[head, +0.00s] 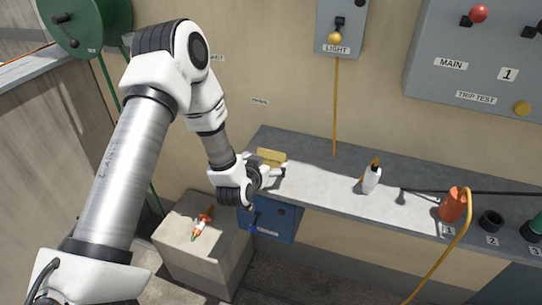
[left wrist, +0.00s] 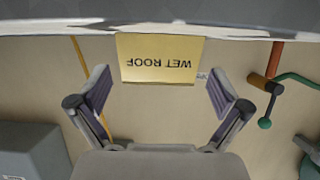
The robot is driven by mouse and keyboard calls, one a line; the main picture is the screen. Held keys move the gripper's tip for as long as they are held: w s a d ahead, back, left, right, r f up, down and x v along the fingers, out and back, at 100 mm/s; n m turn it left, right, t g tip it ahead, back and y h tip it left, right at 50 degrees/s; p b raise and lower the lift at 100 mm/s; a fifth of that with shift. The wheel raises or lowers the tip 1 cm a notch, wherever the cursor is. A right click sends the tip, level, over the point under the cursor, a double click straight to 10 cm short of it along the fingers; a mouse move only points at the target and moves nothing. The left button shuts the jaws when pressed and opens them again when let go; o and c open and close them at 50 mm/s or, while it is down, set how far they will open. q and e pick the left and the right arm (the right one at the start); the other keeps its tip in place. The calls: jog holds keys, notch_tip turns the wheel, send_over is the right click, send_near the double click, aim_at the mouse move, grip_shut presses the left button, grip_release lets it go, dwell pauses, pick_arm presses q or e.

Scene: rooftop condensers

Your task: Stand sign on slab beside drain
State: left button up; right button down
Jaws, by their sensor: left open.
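The yellow sign (head: 271,157) stands on the grey shelf (head: 318,180) near its left end, against the wall. In the left wrist view the sign (left wrist: 160,58) appears upside down and reads "WET ROOF". My left gripper (head: 280,172) is open at the sign's near side. In the left wrist view the open fingers of my left gripper (left wrist: 161,88) are spread to either side of the sign, with gaps between. I cannot make out a drain or tell which surface is the slab. My right gripper is not in view.
A pale block (head: 178,242) at lower left bears a small red, white and green item (head: 202,225). A blue box (head: 268,221) is under the shelf. A white bottle (head: 372,180) and an orange object (head: 452,206) stand on the shelf to the right.

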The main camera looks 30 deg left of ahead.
aim_at(271, 151)
pick_arm(q)
jog(key=p+x, duration=0.1)
jog(key=x, duration=0.3)
jog(key=shift+w, duration=0.1)
jog(key=shift+w+f, duration=0.1)
jog(key=c, duration=0.8)
jog(key=shift+r, duration=0.8)
jog(key=shift+s+r+b, duration=0.25)
jog(key=shift+r+b, duration=0.4)
jog(key=shift+r, duration=0.3)
jog(key=s+d+r+p, duration=0.1)
jog(key=s+d+p, duration=0.1)
jog(key=s, duration=0.6)
jog(key=s+d+r+p, duration=0.1)
jog(key=s+d+p, duration=0.15)
jog(key=s, duration=0.45)
jog(key=shift+w+d+f+m+t+h+b, duration=0.1)
jog(key=shift+w+d+f+m+h+b, duration=0.55)
jog(key=shift+d, duration=1.85)
jog(key=shift+w+d+f+m+t+h+p, duration=0.15)
jog(key=shift+w+d+f+h, duration=0.25)
jog(key=shift+d+f, duration=1.45)
jog(key=shift+w+d+f+m+t+h+b, duration=0.1)
jog(key=shift+w+d+f+m+h+b, duration=0.3)
jog(key=shift+d, duration=2.75)
